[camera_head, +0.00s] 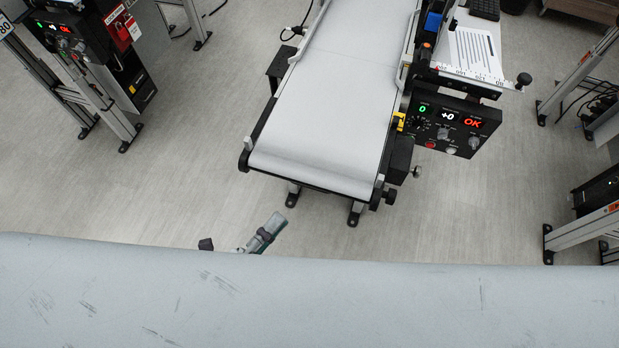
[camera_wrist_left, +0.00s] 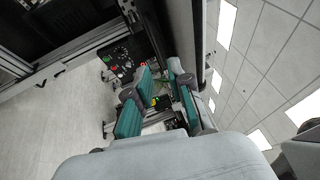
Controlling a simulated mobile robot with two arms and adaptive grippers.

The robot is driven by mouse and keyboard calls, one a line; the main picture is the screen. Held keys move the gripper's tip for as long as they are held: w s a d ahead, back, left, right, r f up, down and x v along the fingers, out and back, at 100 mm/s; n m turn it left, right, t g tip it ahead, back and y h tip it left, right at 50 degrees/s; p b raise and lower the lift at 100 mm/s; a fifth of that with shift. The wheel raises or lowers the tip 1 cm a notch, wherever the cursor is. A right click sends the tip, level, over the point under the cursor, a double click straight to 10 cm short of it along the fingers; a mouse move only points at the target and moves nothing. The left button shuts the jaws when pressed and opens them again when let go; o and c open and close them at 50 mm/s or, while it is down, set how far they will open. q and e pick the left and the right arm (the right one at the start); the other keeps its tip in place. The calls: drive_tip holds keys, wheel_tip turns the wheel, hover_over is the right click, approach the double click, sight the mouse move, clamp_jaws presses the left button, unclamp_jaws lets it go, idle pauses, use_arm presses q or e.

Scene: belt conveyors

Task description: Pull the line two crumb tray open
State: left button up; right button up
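No crumb tray can be made out in either view, and I cannot tell which conveyor is line two. My left gripper (camera_head: 240,234) shows only in part in the head view, at the far edge of a large pale surface that hides its arm. In the left wrist view its two teal-padded fingers (camera_wrist_left: 161,76) stand apart with a gap between them, and I see nothing held. A control panel (camera_wrist_left: 119,64) with coloured buttons shows beyond the fingers. My right gripper is in neither view.
A belt conveyor (camera_head: 335,105) stands ahead, with a black display box (camera_head: 448,127) reading OK on its right. The scuffed pale surface (camera_head: 330,300) fills the bottom of the head view. Another machine (camera_head: 85,50) stands at the left. Bare floor (camera_head: 180,190) lies between.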

use_arm(q)
drive_tip(key=p+x, duration=0.2)
drive_tip(key=x, duration=0.8)
drive_tip(key=shift+w+d, duration=0.2)
drive_tip(key=shift+w, duration=0.1)
clamp_jaws()
